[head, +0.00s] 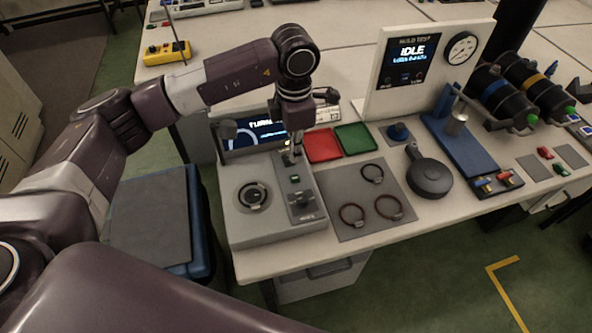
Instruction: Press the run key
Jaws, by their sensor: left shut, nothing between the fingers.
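A grey bench machine (240,222) stands at the left end of the table, with a round dial-like fixture (253,196) on its top. Its screen (262,136) shows lettering starting "TURN", partly hidden by my left gripper. A darker key panel (305,212) lies on the machine's right side. It carries a small green-marked key (295,179) and other small controls; their labels are too small to read. My left gripper (297,157) is shut and empty, pointing down over the back end of this panel. Whether it touches anything there I cannot tell. My right gripper is not in view.
Right of the machine, a grey mat (345,185) holds several rings. Red (322,146) and green (353,139) trays lie behind it. A round black tool (430,178), a blue stand (465,150) and an upright panel reading "IDLE" (411,50) stand farther right.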

